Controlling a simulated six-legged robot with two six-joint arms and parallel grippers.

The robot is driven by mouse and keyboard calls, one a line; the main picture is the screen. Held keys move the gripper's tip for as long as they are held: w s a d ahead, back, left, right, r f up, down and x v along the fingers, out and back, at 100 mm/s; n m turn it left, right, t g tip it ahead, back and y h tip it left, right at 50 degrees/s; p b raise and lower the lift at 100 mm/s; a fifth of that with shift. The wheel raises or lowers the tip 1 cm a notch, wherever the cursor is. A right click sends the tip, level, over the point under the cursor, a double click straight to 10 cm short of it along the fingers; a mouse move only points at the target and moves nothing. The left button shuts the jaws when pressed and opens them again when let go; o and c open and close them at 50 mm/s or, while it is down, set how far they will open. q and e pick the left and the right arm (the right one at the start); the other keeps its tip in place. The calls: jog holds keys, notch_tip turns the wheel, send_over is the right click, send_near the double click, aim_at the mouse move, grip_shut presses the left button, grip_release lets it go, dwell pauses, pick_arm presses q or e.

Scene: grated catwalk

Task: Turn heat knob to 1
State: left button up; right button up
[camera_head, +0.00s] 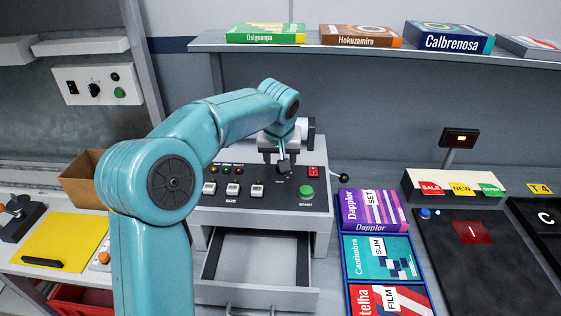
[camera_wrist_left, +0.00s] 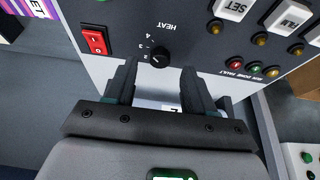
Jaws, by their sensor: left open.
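The black heat knob (camera_wrist_left: 160,57) shows in the left wrist view on a dark panel, beside the white word HEAT and small numerals around it. I cannot tell which numeral its pointer marks. My left gripper (camera_wrist_left: 158,70) is open, with one finger on each side of the knob's near edge. Whether the fingers touch it is unclear. In the head view my left gripper (camera_head: 282,163) hangs over the panel of the grey machine (camera_head: 262,197) and hides most of the knob. My right gripper is not in view.
A red switch (camera_head: 313,172) and a green START button (camera_head: 306,191) are close to the gripper. A black-ball lever (camera_head: 340,177) sticks out at the machine's right. An open drawer (camera_head: 257,258) is below.

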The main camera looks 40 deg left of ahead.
pick_arm(q)
jog(key=shift+x, duration=0.95)
jog(key=shift+w+a+f, duration=0.15)
jog(key=shift+w+f, duration=0.05)
jog(key=shift+f, duration=0.2)
jog(key=c, duration=0.3)
grip_shut()
